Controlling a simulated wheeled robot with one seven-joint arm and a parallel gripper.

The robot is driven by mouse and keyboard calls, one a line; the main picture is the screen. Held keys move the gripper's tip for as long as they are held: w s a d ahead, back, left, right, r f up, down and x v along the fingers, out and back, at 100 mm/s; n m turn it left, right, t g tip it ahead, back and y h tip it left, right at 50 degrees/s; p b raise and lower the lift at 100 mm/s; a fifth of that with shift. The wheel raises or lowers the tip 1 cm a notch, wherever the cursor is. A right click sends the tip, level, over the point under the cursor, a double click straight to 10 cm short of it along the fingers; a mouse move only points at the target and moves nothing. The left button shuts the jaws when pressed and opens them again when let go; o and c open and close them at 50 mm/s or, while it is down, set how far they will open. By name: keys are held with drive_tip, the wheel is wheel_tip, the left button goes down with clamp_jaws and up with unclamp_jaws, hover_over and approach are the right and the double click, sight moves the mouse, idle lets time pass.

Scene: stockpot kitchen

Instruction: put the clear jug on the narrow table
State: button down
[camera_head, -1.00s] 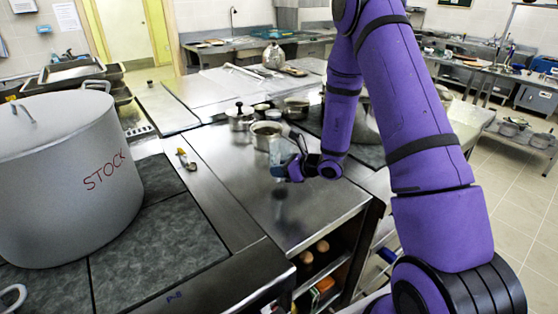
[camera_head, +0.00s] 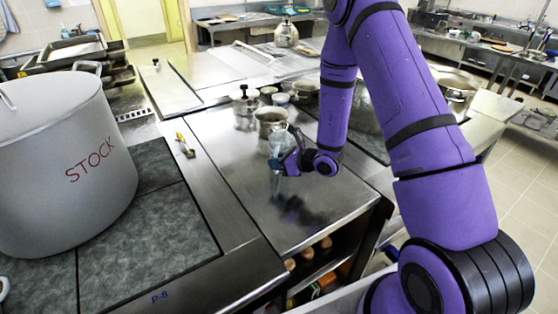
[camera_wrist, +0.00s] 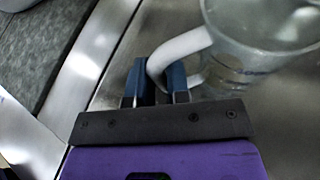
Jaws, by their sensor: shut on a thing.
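The clear jug (camera_head: 278,143) is in my gripper (camera_head: 284,163) above the steel-topped narrow table (camera_head: 235,180), looking roughly upright. In the wrist view the jug (camera_wrist: 265,50) is at the upper right, its rim partly out of frame. Its pale curved handle (camera_wrist: 182,46) passes between the two blue fingers of my gripper (camera_wrist: 161,80), which are shut on it. A dark smudge like a shadow or reflection lies on the steel below the gripper. In the head view my gripper hides part of the jug, and I cannot tell its exact height above the steel.
A large pot marked STOCK (camera_head: 65,160) stands on the dark stovetop at the left. An open pot (camera_head: 270,121) and a lidded pot (camera_head: 244,104) stand just behind the jug. A yellow-handled tool (camera_head: 185,145) lies to the left. The front of the steel top is clear.

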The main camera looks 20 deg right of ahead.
drive_tip(key=c, duration=1.1)
unclamp_jaws()
drive_tip(key=shift+f, duration=0.1)
drive_tip(key=shift+s+d+r, duration=0.2)
drive_tip(key=shift+d+r, duration=0.05)
drive_tip(key=v, duration=1.1)
drive_tip(key=s+a+r+n+g+y, duration=0.1)
drive_tip(key=s+a+r+n+g, duration=0.35)
drive_tip(key=r+n, duration=0.45)
drive_tip(key=s+a+r+n+g+y, duration=0.1)
drive_tip(key=s+a+r+n+g, duration=0.4)
drive_tip(key=r, duration=0.5)
drive_tip(key=s+d+r+n+t+h, duration=0.2)
drive_tip(key=s+d+r+n+h, duration=0.1)
drive_tip(key=s+r+n+h, duration=0.2)
drive_tip(key=s+d+r+n+t+h, duration=0.2)
drive_tip(key=s+r+n+h, duration=0.4)
drive_tip(key=s, duration=0.5)
wheel_tip(320, 180, up, 3)
drive_tip(key=d+n, duration=0.1)
drive_tip(key=n, duration=0.2)
drive_tip(key=shift+s+d+f+n+t, duration=0.2)
drive_tip(key=shift+s+d+n+t, duration=0.1)
drive_tip(key=shift+d+t, duration=0.1)
